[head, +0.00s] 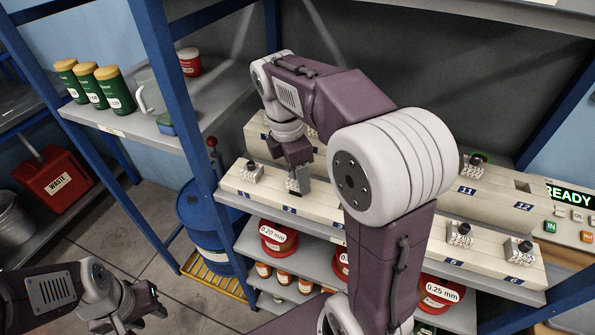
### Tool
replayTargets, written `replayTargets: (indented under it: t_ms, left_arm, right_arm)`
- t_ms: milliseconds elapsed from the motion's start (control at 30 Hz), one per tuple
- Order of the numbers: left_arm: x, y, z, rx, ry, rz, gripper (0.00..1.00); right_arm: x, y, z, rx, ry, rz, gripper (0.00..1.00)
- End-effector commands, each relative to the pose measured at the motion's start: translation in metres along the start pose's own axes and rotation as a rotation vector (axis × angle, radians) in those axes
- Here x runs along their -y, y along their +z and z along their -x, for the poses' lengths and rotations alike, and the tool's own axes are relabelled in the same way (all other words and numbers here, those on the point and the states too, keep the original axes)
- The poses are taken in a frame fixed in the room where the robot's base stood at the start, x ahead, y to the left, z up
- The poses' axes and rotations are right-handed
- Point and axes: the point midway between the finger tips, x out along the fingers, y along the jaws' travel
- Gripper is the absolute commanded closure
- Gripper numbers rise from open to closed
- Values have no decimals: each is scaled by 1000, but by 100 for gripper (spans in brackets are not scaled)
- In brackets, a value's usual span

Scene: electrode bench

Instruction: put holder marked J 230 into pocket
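Small pale holders with dark knobs stand on the stepped cream rack (325,208): one at front left (252,173), two at front right (460,235) (519,250) and one behind, near label 11 (473,164). No J 230 marking is readable. An empty dark pocket (522,186) shows in the back row near label 12. My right gripper (298,184) points down at the front row, right of the front-left holder. A pale block shows at its tips; whether it is gripped is unclear. My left gripper (155,302) is open and empty at lower left, away from the rack.
My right arm hides the rack's middle. A READY panel with buttons (572,196) stands at right. Blue shelf posts (165,75) rise at left. Green jars (88,84) and a jug (149,94) stand on the left shelf. Reels and bottles fill the shelves below.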

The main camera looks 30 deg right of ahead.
Motion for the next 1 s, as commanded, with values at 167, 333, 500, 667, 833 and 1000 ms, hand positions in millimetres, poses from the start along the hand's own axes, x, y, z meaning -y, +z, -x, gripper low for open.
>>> replayTargets:
  t_ms: [167,333,500,667,833,1000]
  left_arm:
    - [0,0,-3,0,0,0,64]
    - [0,0,-5,0,0,0,64]
    - [0,1,-7,0,0,0,64]
    - [0,1,-10,0,0,0,64]
    - [0,1,-10,0,0,0,64]
    - [0,1,-10,0,0,0,64]
  right_arm:
    - [0,-1,-5,0,1,0,100]
    - [0,-1,-9,0,0,0,100]
    - [0,-2,-13,0,0,0,100]
    - [0,-2,-17,0,0,0,100]
    - [0,-3,-18,0,1,0,100]
    - [0,-3,-18,0,1,0,33]
